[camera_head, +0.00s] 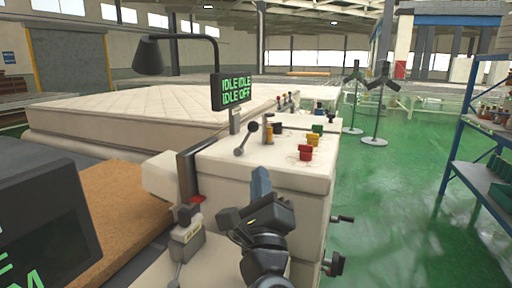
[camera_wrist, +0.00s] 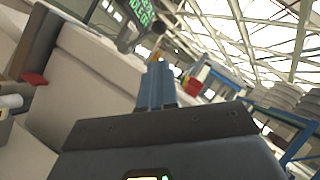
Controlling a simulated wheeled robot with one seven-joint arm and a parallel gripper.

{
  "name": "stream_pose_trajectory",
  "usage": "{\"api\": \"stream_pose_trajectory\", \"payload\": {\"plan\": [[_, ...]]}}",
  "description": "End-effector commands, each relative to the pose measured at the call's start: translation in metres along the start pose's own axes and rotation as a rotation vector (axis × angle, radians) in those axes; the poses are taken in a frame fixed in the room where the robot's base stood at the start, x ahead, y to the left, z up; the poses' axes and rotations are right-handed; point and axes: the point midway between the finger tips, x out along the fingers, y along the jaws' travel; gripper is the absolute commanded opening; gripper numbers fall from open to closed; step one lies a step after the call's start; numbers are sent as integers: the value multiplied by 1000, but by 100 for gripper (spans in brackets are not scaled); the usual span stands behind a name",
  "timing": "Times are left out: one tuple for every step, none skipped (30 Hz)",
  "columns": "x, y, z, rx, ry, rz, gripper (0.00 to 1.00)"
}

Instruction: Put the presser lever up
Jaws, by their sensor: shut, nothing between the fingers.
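A black lever (camera_head: 246,140) with a round knob stands tilted on the beige machine console (camera_head: 265,165), left of its coloured knobs. A second small lever-like part (camera_head: 186,228) with a pale body sits lower, at the machine's front left. I cannot tell for certain which is the presser lever. My gripper (camera_head: 261,180) is in front of the console, below and right of the black lever, apart from it. Its blue fingers are together and empty, as the wrist view also shows (camera_wrist: 157,84). A dark round knob (camera_wrist: 158,27) appears beyond the fingertips there.
A sign reading IDLE and OFF (camera_head: 233,92) stands over the console. Red (camera_head: 306,153) and yellow (camera_head: 313,140) knobs sit on its top. A white mattress (camera_head: 140,112) lies behind left.

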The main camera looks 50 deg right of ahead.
Motion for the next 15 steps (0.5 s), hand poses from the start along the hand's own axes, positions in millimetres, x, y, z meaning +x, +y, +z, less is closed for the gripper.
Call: {"api": "stream_pose_trajectory", "payload": {"plan": [[0, 0, 0, 0, 0, 0, 0], [0, 0, 0, -1, 0, 0, 0], [0, 0, 0, -1, 0, 0, 0], [0, 0, 0, -2, 0, 0, 0], [0, 0, 0, -2, 0, 0, 0], [0, 0, 0, -2, 0, 0, 0], [0, 0, 0, -2, 0, 0, 0], [1, 0, 0, -3, 0, -1, 0], [3, -1, 0, -3, 0, -1, 0], [6, -1, 0, -3, 0, -1, 0], [8, -1, 1, -4, 0, -2, 0], [14, -2, 1, -4, 1, -4, 0], [18, -3, 1, -4, 1, -5, 0], [22, -3, 1, -4, 1, -4, 0], [29, -3, 1, -3, 0, -4, 0]]}}
